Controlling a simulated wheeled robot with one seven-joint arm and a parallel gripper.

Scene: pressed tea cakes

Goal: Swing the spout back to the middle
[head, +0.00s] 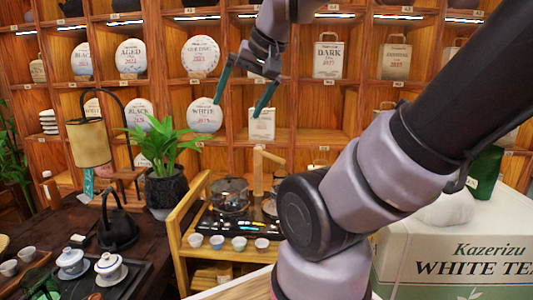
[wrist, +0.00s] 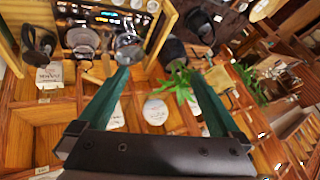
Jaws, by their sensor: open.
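The spout (head: 258,168) is a tan, wood-coloured upright post with a short arm at its top. It stands at the back of the black tea stove (head: 238,228) in the head view, and its arm appears to point to the right. My arm link hides part of the stove's right side. My gripper (head: 237,108) is open and empty, high in front of the shelves, above and a little left of the spout, not touching it. In the wrist view my open gripper (wrist: 159,72) has nothing between its green fingers. I cannot pick out the spout surely there.
A glass kettle (head: 230,194) sits on the stove's left side, with several small cups along the wooden stand's front. A potted plant (head: 163,152) stands to the left. A white tea box (head: 455,250) is at the right. Shelves of tea cakes fill the back.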

